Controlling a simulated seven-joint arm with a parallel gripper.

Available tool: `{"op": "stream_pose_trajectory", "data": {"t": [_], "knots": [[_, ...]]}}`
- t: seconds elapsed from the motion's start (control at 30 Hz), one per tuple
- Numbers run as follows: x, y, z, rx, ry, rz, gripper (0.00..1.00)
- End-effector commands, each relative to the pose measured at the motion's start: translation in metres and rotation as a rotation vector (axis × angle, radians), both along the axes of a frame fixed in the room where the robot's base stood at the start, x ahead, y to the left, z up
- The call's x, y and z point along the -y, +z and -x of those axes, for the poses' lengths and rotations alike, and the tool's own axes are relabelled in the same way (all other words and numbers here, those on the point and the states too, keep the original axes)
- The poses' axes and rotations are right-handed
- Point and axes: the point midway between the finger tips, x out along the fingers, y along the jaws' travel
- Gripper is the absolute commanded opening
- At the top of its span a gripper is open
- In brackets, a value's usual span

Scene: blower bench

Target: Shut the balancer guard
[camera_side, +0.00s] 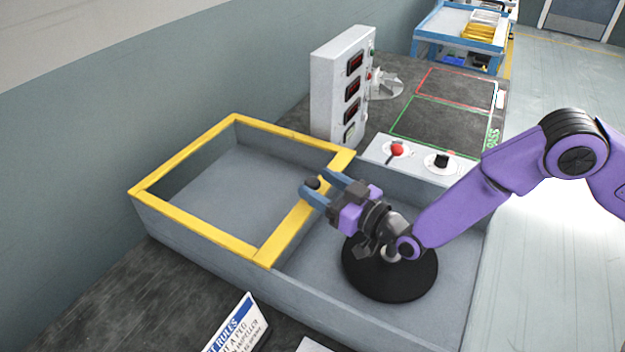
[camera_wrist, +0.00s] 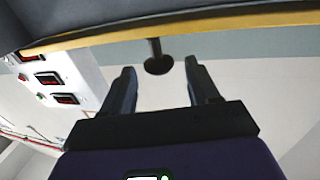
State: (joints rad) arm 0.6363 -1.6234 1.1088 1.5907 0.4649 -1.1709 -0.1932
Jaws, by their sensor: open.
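The balancer guard is a yellow frame (camera_side: 190,227) lying over the left part of a grey box (camera_side: 330,306). The right part of the box is uncovered, with a black round disc (camera_side: 408,283) in it. A dark knob (camera_side: 313,183) stands on the guard's right bar; it also shows in the wrist view (camera_wrist: 158,66), below the yellow bar (camera_wrist: 200,22). My gripper (camera_side: 322,185) is open, its blue fingers on either side of the knob. In the wrist view my fingertips (camera_wrist: 159,68) flank the knob with gaps on both sides. I cannot tell whether either finger touches it.
A white control box (camera_side: 332,95) with red displays stands behind the grey box. A panel with a red button (camera_side: 397,149) and a black knob (camera_side: 442,160) sits near the back rim. A rules sign (camera_side: 240,325) stands in front. Green and red outlined zones lie beyond.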

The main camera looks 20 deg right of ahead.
Motion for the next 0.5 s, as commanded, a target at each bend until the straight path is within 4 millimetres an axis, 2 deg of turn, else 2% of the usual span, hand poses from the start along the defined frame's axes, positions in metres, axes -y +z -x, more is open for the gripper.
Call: {"op": "stream_pose_trajectory", "data": {"t": [0.2, 0.5], "knots": [[-0.011, 0.0, -0.016, -0.001, 0.001, -0.001, 0.6], [-0.014, 0.0, -0.022, -0.001, 0.0, 0.001, 0.6]]}}
